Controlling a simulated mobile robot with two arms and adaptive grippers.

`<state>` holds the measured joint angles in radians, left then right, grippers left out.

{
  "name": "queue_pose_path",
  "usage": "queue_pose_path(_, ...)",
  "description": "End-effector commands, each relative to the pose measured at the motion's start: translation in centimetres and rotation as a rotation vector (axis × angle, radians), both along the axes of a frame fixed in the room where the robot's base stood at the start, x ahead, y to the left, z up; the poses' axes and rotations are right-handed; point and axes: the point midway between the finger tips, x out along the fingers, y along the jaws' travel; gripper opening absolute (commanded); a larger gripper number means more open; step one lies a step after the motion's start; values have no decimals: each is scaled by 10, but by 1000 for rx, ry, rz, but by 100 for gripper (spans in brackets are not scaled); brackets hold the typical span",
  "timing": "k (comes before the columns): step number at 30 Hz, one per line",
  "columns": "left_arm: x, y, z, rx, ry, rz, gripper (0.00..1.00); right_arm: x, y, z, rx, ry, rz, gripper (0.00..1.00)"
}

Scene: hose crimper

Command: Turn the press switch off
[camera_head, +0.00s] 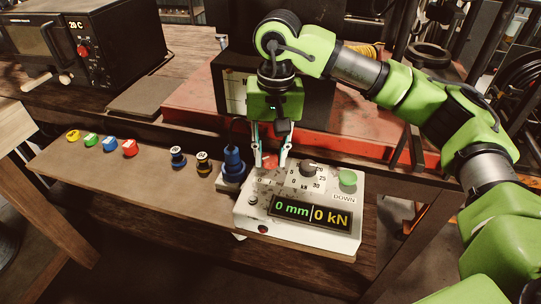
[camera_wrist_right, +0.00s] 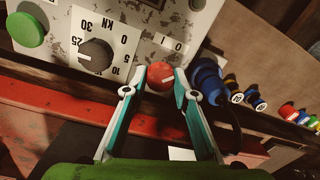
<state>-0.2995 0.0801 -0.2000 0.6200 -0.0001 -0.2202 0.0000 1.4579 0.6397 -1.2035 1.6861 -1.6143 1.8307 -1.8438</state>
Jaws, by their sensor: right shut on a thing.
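The press control box (camera_head: 300,238) is a white, worn box on the front bench. Its display (camera_head: 310,214) reads 0 mm and 0 kN. The press switch is a red round knob (camera_wrist_right: 160,76) with a white pointer line, beside an I / O label (camera_wrist_right: 172,45). My right gripper (camera_wrist_right: 160,80) is shut on this knob, with one teal fingertip on each side. My left gripper is not in view.
On the box are a black dial (camera_head: 308,168) and a green DOWN button (camera_head: 348,178). A blue plug (camera_head: 233,164) stands close left of the gripper. Small fittings and coloured pieces line the bench (camera_head: 110,185). A red-edged table (camera_head: 190,112) lies behind.

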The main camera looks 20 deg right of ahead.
Motion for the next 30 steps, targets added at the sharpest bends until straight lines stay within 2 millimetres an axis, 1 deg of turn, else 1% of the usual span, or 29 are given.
queue_pose_path(13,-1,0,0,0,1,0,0,1,0,3,2,-6,11,4)
queue_pose_path(14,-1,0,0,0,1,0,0,1,0,3,2,-6,11,31)
queue_pose_path(15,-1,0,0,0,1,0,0,1,0,2,2,-6,11,41)
queue_pose_path(26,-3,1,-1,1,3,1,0,1,0,2,0,-3,9,42)
queue_pose_path(29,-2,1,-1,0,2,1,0,1,0,9,1,-5,9,42)
queue_pose_path(30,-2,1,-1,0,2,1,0,1,0,15,1,-6,9,42)
